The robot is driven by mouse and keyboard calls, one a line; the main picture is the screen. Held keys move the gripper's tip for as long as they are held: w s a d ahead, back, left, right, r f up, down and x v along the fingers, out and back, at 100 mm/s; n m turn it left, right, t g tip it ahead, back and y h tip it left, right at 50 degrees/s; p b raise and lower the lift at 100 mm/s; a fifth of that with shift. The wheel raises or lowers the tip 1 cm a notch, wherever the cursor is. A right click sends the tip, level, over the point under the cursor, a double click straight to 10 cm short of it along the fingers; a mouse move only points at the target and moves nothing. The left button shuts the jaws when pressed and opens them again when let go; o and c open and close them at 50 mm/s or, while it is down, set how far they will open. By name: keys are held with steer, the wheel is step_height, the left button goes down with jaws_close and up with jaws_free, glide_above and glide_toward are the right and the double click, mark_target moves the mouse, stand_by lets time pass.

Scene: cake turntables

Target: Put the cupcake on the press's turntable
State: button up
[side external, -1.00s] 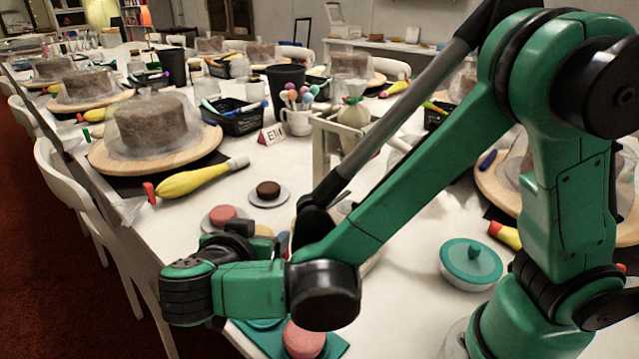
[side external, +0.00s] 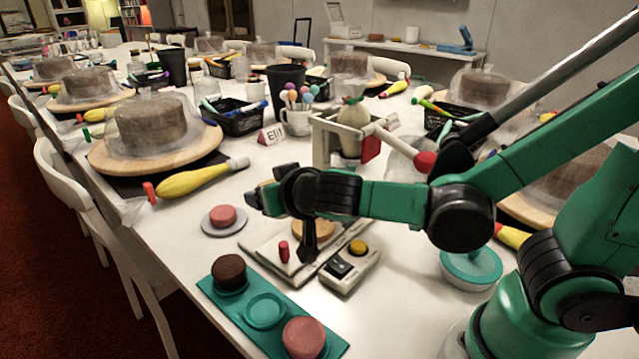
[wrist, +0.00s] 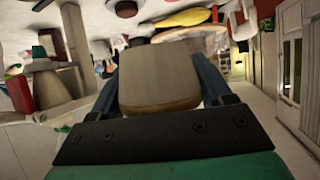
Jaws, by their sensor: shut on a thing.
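A beige cupcake (wrist: 158,75) with a tan edge sits between the two fingers of my gripper (wrist: 160,92) in the wrist view. In the side external view my gripper (side external: 264,198) is above the table at the press's left, and the cupcake is mostly hidden by it. The press (side external: 328,143) has a pale frame, a red-knobbed arm and a flat base (side external: 262,245). A tan disc (side external: 322,230), which looks like its turntable, shows partly behind my wrist, apart from the cupcake. A piping bag (side external: 353,125) stands in the frame.
A teal tray (side external: 265,310) holds a brown cake (side external: 229,271) and a pink cake (side external: 304,337), with an empty round spot between them. A pink cake (side external: 222,215) rests on a saucer. A control box (side external: 350,268) with a yellow button stands beside the base.

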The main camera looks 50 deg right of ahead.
mark_target(268, 305)
steer(key=d+r+n+y, duration=0.3)
steer(key=d+y, duration=0.1)
steer(key=d, duration=0.1)
steer(key=a+f+h, duration=0.1)
steer(key=a+f+m+h, duration=0.1)
steer(key=a, duration=0.1)
steer(key=a+f+m+h, duration=0.1)
steer(key=a, duration=0.1)
steer(key=shift+w+a, duration=0.1)
steer(key=s+a+r+m+g+h, duration=0.2)
steer(key=a+r+m+g+h, duration=0.2)
steer(key=m+h, duration=0.3)
steer(key=shift+s+a+r+m+g+h, duration=0.35)
steer(key=shift+a+r+m, duration=0.3)
steer(key=shift+m, duration=0.25)
steer(key=shift+w, duration=0.1)
step_height(268, 305, down, 20)
steer(key=shift+r, duration=0.1)
steer(key=o, duration=1.2)
